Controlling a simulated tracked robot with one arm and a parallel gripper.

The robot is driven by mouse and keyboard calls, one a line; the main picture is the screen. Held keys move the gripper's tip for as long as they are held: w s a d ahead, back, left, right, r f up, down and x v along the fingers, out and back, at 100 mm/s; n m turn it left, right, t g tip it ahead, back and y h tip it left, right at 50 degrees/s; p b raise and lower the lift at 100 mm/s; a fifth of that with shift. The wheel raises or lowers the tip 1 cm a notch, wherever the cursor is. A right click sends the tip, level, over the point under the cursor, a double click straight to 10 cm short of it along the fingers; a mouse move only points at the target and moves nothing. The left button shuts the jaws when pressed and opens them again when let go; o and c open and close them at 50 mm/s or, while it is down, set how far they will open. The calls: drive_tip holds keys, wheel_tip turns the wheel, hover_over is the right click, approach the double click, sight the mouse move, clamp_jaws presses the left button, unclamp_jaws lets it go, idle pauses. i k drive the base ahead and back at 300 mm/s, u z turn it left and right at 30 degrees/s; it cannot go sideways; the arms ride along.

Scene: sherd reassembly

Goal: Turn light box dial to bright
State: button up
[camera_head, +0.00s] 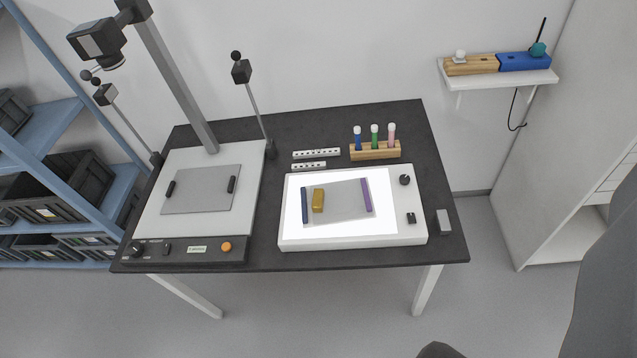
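The light box (411,236) is a white, low box lying on the right half of the dark table. Its panel (385,215) glows white. A round black dial (404,180) sits on the box's right margin, near the back corner. Its pointer setting is too small to read. A small black switch (411,218) sits in front of the dial on the same margin. A grey translucent sheet (342,203) lies on the panel with a dark blue bar, a purple bar and a mustard-yellow block (318,200). I cannot make out my gripper's fingers; nothing touches the dial.
A copy stand (255,165) with a camera column and two lamps fills the table's left half. A wooden rack (375,151) with three capped vials stands behind the light box. A small grey block (443,222) lies right of it. Blue shelving is left, a white cabinet right.

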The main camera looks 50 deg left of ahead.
sight(403, 179)
drive_tip(key=u, duration=0.05)
drive_tip(key=k, duration=0.25)
drive_tip(key=u, duration=0.85)
drive_tip(key=i, duration=0.5)
drive_tip(key=z, duration=0.4)
drive_tip(key=k, duration=0.6)
drive_tip(key=u, duration=0.5)
drive_tip(key=i, duration=1.7)
drive_tip(key=z, duration=0.4)
